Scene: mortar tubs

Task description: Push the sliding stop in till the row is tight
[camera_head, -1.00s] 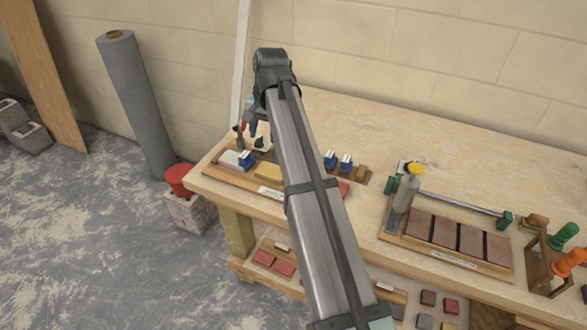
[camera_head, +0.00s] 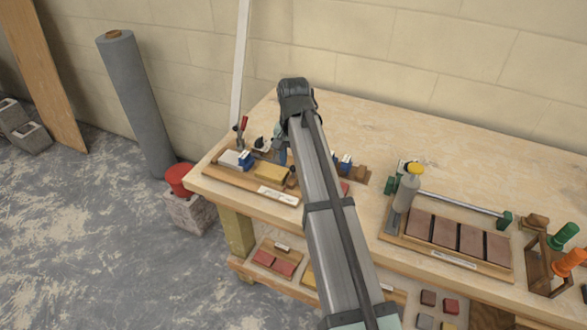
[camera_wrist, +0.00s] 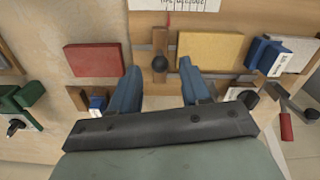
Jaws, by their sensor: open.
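The knob also shows in the head view, just right of the yellow block (camera_head: 270,173). The row has the yellow block (camera_wrist: 210,50), a blue piece (camera_wrist: 266,57) and a pale block (camera_head: 229,158). A narrow gap appears between the stop and the yellow block. My gripper (camera_wrist: 159,68) is open and empty, its blue fingertips on either side of the knob in view. I cannot tell whether they touch it or hover above.
A red-handled clamp (camera_head: 242,132) stands at the row's left end. A red block (camera_wrist: 95,60) lies beyond the stop's other side. The back of the bench (camera_head: 400,135) is clear.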

